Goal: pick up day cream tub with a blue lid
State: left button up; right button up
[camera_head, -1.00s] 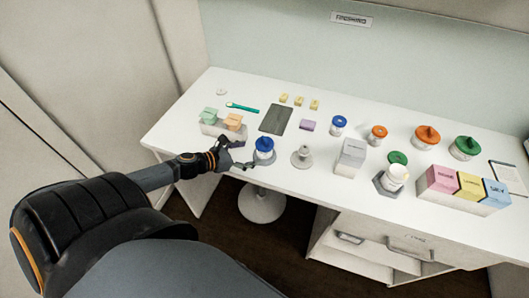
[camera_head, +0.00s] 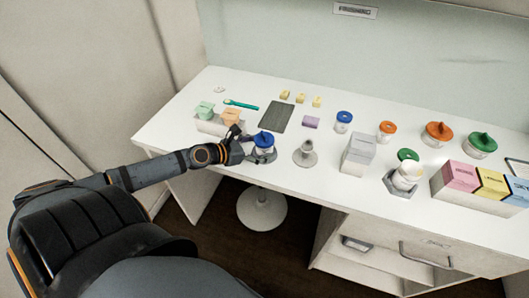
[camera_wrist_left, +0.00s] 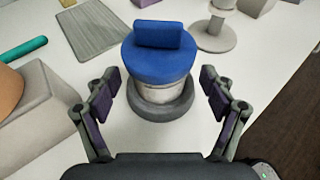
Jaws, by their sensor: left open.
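A tub with a blue lid (camera_head: 264,140) stands upright near the front edge of the white table. In the left wrist view the blue-lidded tub (camera_wrist_left: 160,55) has a bar-shaped knob on its lid and sits in a grey round holder (camera_wrist_left: 160,108). My left gripper (camera_head: 253,146) is open at the tub. In the wrist view its two fingers (camera_wrist_left: 160,98) stand apart, one toward each side of the tub and holder, with gaps to both. A second, smaller tub with a flat blue lid (camera_head: 343,121) stands farther back. My right gripper is not in view.
A box with green and orange pieces (camera_head: 212,125) stands left of the tub. A grey stand (camera_head: 305,154) stands to its right, with a grey box (camera_head: 358,154) beyond. A dark flat plate (camera_head: 276,116) lies behind. Orange- and green-lidded tubs stand farther right.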

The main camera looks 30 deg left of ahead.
aim_at(264, 138)
pick_arm(q)
jog(key=shift+x, duration=1.45)
jog(key=shift+a, duration=0.1)
jog(key=c, duration=1.5)
notch_tip(264, 138, up, 5)
jog(key=p, duration=0.3)
jog(key=shift+s+f, duration=0.1)
jog(key=shift+s, duration=0.05)
jog(key=shift+s+d+r+p, duration=1.4)
jog(key=shift+s+d+p, duration=0.1)
jog(key=shift+d+p, duration=0.3)
jog(key=shift+s+d+r+p, duration=1.4)
jog(key=shift+s+d+p, duration=0.1)
jog(key=shift+d+p, duration=0.25)
jog(key=shift+s+d+r+p, duration=1.4)
jog(key=shift+s+d+p, duration=0.1)
jog(key=shift+d+p, duration=0.3)
